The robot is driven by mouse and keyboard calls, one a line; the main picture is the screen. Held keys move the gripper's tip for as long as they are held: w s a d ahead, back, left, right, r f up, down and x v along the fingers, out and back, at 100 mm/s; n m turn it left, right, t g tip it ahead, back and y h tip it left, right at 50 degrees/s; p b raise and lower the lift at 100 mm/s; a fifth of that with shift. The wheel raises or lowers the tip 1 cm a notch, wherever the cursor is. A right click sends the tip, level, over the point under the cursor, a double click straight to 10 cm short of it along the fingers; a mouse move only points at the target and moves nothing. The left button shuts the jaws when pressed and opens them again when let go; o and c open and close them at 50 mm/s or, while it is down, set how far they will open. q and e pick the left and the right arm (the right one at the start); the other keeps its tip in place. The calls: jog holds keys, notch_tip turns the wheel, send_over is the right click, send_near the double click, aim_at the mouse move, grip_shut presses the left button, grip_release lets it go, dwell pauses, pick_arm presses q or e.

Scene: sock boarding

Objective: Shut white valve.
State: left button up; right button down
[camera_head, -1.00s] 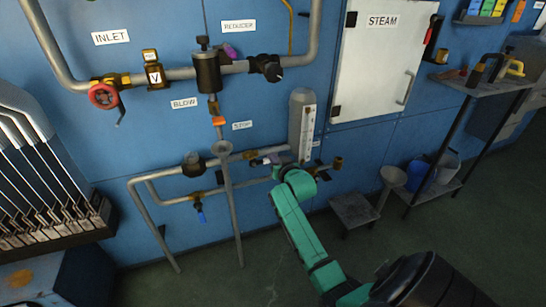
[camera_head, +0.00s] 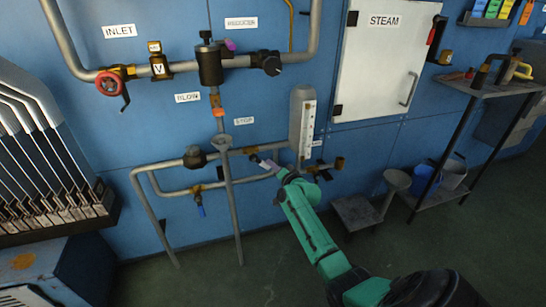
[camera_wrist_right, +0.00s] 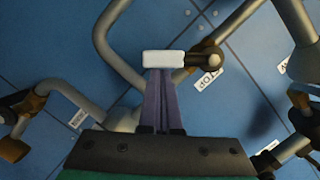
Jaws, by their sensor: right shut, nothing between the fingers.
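The white valve's handle (camera_wrist_right: 163,58) is a small pale block in the right wrist view, beside a dark fitting on the pipe near the STOP label. My right gripper (camera_wrist_right: 161,75) has its two purple fingers shut together, with nothing between them. Their tips meet the near edge of the white handle in that view; I cannot tell whether they touch. In the head view my right gripper (camera_head: 265,164) is small, at the lower pipework below the STOP label (camera_head: 243,121). The handle is too small there to judge its angle. My left gripper is out of view.
Grey pipes (camera_head: 230,195) run along the blue wall around my right gripper. A blue-handled valve (camera_head: 201,210) hangs to the left. A red handwheel (camera_head: 108,82) is at upper left. A clear gauge column (camera_head: 304,122) stands just right of the gripper.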

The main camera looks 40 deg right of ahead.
jog(key=f+m+b, duration=0.1)
jog(key=a+f+m+t+b, duration=0.1)
jog(key=m+b, duration=0.1)
jog(key=shift+w+a+f, duration=0.1)
jog(key=shift+w+f, duration=0.1)
jog(key=shift+f, duration=0.05)
pick_arm(q)
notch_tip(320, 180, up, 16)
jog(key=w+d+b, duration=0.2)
jog(key=b, duration=0.1)
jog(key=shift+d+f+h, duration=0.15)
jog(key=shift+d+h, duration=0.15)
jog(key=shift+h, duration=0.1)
pick_arm(e)
jog(key=shift+w+a+f+m+t+y, duration=0.1)
jog(key=shift+w+a+f+m+t, duration=0.2)
jog(key=shift+m, duration=0.45)
jog(key=shift+s+a+f+m+t+y, duration=0.1)
jog(key=shift+a+m, duration=0.3)
jog(key=shift+m, duration=0.4)
jog(key=shift+w+a+f+m+t+y, duration=0.1)
jog(key=shift+w+a+m+t, duration=0.2)
jog(key=shift+m, duration=0.45)
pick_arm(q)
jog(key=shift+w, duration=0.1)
pick_arm(e)
jog(key=shift+s, duration=0.1)
